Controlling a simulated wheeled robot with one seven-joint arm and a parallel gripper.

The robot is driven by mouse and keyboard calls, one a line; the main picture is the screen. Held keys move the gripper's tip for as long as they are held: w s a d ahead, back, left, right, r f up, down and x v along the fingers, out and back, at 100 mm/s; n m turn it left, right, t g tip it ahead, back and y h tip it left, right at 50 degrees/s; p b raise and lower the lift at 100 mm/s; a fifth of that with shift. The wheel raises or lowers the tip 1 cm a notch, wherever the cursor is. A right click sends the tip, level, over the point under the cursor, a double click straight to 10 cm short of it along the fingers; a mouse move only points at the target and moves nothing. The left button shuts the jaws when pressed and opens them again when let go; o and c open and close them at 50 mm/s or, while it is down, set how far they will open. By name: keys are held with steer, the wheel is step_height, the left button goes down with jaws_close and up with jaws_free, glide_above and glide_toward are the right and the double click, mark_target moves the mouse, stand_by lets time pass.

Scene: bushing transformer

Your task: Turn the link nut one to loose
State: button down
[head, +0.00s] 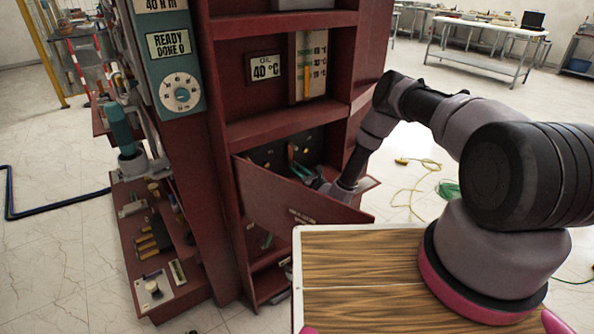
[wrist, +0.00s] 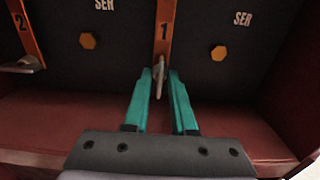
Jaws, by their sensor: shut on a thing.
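Link nut one, a grey metal wing-shaped piece (wrist: 160,72), sits at the lower end of the orange link marked "1" (wrist: 165,25) in the wrist view. My gripper (wrist: 163,75) has its teal fingers on either side of the nut, shut on it, with the fingertips at the foot of the link. In the head view my gripper (head: 297,168) reaches into the dark-backed compartment of the red cabinet, and the nut is too small to make out there.
Another orange link marked "2" (wrist: 18,22) with its own grey nut (wrist: 28,66) is at the left. Brass hex heads (wrist: 87,40) dot the dark panel. A red flap (head: 300,200) hangs open below the compartment, close under my arm.

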steer(key=c, duration=1)
jaws_free()
steer(key=shift+s+d, duration=0.1)
steer(key=v, duration=1)
steer(key=shift+s+d, duration=0.2)
steer(key=shift+s, duration=0.1)
steer(key=shift+f, duration=0.1)
